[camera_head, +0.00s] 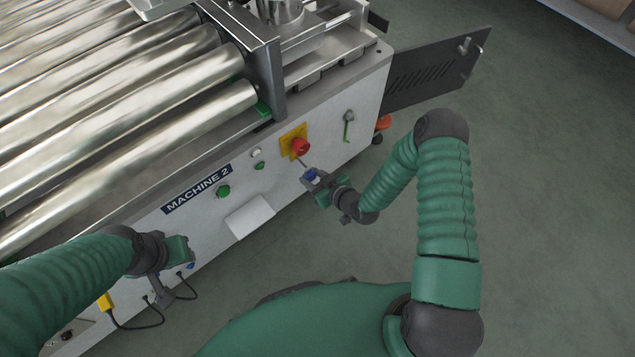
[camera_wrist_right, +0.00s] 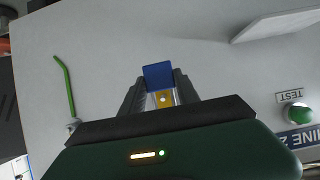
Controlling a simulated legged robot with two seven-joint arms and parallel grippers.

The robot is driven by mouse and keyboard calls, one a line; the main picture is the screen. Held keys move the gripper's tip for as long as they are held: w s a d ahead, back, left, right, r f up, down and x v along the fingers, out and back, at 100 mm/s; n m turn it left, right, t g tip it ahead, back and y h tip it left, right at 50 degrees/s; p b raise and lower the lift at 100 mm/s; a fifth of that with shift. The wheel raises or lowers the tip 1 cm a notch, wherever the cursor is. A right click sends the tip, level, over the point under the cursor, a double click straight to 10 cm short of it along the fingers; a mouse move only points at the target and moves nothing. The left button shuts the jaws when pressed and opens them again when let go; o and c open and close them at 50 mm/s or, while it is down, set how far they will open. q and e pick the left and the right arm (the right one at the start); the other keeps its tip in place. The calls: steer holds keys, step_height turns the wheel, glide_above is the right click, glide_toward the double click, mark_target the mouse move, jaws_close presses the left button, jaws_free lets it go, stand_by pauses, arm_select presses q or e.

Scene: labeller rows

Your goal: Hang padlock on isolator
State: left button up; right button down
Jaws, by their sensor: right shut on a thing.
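The isolator (camera_head: 300,147) is a red knob on a yellow plate on the machine's front panel. My right gripper (camera_head: 311,179) is shut on the blue padlock (camera_head: 310,174), just below and right of the knob. A thin grey piece, perhaps the shackle, reaches up from the padlock towards the knob; I cannot tell whether it touches it. In the right wrist view the padlock (camera_wrist_right: 158,74) shows blue between the fingers (camera_wrist_right: 160,92), with a brass-coloured part nearer the camera. The isolator cannot be made out there. My left gripper (camera_head: 180,252) is at the panel's lower left; its jaws are unclear.
Green buttons (camera_head: 223,192), a MACHINE 2 label and a tilted white shelf (camera_head: 250,216) are left of the isolator. A green-handled lever (camera_head: 348,126) is to its right. A dark door (camera_head: 437,72) stands open at the far right. Cables hang near my left gripper.

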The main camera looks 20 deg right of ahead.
steer(key=shift+w+a+f+b, duration=0.15)
steer(key=shift+w+b, duration=0.3)
steer(key=shift+w, duration=0.75)
steer(key=shift+b+x, duration=0.4)
steer(key=shift+x, duration=0.55)
steer(key=shift+s, duration=0.1)
steer(key=c, duration=0.8)
jaws_free()
